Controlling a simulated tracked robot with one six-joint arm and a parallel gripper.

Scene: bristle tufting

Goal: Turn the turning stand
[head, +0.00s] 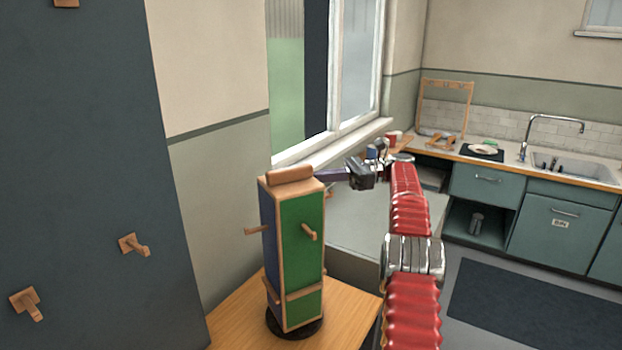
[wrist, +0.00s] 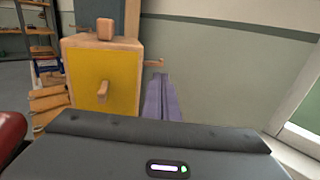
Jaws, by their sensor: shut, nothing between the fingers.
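The turning stand (head: 302,225) is a tall wooden-framed block on a round black base (head: 294,326). In the head view it shows a green face and a blue face, with wooden pegs and ledges. In the wrist view the stand (wrist: 118,70) shows a yellow face with a peg (wrist: 102,91). My gripper (head: 320,174) is near the stand's upper right side, its purple fingers closed together and empty. In the wrist view the fingers (wrist: 161,95) lie just right of the yellow face, near a side peg (wrist: 154,63). I cannot tell whether they touch the stand.
The stand is on a wooden table (head: 350,310). A dark panel (head: 80,190) with pegs rises at left. A window sill (head: 340,142) is behind the stand. A counter with a sink (head: 565,168) is at far right. Shelves (wrist: 38,45) show at left in the wrist view.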

